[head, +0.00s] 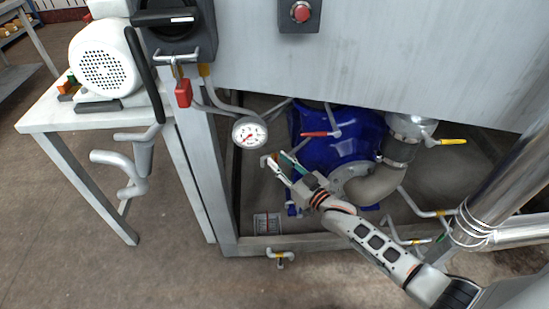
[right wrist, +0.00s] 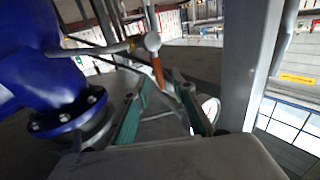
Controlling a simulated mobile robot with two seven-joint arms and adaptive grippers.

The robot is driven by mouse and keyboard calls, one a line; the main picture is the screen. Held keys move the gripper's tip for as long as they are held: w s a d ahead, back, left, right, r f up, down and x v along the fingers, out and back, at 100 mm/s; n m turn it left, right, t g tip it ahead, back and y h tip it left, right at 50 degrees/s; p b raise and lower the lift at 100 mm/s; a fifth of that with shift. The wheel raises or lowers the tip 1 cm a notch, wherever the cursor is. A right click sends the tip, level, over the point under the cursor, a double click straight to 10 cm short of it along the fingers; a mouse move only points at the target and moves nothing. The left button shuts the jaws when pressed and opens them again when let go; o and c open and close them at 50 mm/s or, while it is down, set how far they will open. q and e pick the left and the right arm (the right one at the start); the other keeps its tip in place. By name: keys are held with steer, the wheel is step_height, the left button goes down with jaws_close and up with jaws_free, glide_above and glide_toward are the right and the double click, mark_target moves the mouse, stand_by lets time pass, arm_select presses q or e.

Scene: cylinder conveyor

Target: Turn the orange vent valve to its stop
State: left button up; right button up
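A valve with a slim orange-red lever (head: 315,133) sits on a thin pipe in front of the blue vessel (head: 345,145), in the head view. In the right wrist view an orange lever (right wrist: 158,73) hangs from a silver valve body (right wrist: 152,41); it looks like the same valve. My right gripper (head: 280,163) reaches in from the lower right. Its green-padded fingers are apart, and in the right wrist view (right wrist: 164,92) the lever's lower end shows between or just beyond their tips. I cannot tell whether they touch it. My left gripper is not in view.
A round gauge (head: 250,132) is left of the vessel. A grey frame post (head: 203,170) and overhead panel (head: 380,55) bound the opening. Other valves have a red handle (head: 183,93) and a yellow handle (head: 453,142). A thick elbow pipe (head: 375,185) lies near my right arm.

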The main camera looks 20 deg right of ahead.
steer(key=shift+x, duration=1.1)
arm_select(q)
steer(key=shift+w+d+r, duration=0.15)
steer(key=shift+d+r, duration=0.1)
arm_select(e)
jaws_close()
